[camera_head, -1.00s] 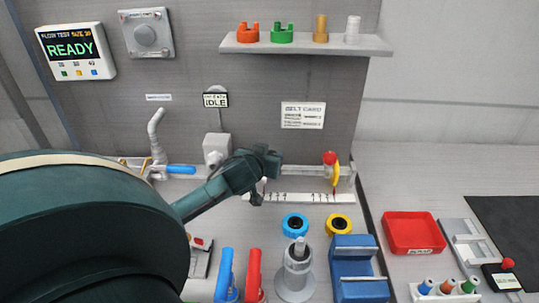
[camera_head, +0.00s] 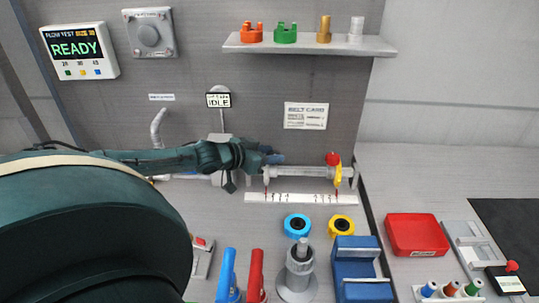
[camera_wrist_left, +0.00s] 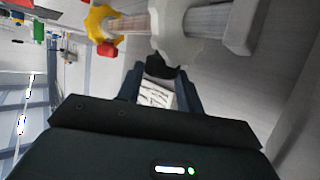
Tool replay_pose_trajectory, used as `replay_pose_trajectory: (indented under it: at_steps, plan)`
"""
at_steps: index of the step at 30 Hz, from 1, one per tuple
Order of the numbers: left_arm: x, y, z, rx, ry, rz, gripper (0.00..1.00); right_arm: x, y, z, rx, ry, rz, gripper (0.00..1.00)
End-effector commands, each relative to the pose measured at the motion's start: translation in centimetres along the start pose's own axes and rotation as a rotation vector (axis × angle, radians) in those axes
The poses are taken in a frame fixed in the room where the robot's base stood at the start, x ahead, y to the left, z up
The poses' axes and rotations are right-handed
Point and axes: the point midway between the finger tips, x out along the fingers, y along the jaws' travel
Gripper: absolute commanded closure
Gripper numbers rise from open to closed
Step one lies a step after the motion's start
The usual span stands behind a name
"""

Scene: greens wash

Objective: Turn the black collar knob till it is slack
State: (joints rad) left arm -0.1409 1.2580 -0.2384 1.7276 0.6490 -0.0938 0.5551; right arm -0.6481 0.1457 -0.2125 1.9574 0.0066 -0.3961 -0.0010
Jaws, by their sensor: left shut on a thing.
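The black collar knob (camera_wrist_left: 160,66) shows in the left wrist view, on the underside of a pale grey collar (camera_wrist_left: 183,30) around a clear tube. My left gripper (camera_wrist_left: 159,78) is shut on the knob, with one dark finger on each side of it. In the head view my left gripper (camera_head: 268,158) is at the left end of the horizontal tube assembly (camera_head: 305,172). It hides the knob and collar there. My right gripper is not in view.
A yellow part (camera_head: 338,174) and a red knob (camera_head: 332,158) are at the tube's right end. A white scale strip (camera_head: 300,198) lies below. Blue (camera_head: 297,225) and yellow (camera_head: 342,225) rings, a grey post (camera_head: 297,270) and a blue cradle (camera_head: 358,268) stand in front.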

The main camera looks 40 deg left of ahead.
Motion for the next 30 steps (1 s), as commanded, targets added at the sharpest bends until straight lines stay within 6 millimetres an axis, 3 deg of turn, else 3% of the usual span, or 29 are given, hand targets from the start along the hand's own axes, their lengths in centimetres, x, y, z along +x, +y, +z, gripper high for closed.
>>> replay_pose_trajectory:
  at_steps: [19, 20, 27, 30]
  plan:
    - [0.02, 0.00, 0.09, 0.011, -0.002, 0.026, 0.86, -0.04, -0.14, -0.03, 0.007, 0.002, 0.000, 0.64]
    - [0.02, 0.00, 0.09, 0.011, -0.002, 0.026, 0.62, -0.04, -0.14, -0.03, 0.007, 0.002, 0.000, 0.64]
    - [0.02, 0.01, 0.06, 0.011, -0.001, 0.026, 0.43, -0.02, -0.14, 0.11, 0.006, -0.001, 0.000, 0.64]
    - [0.02, 0.01, 0.05, 0.011, -0.001, 0.026, 0.42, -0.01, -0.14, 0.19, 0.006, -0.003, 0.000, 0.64]
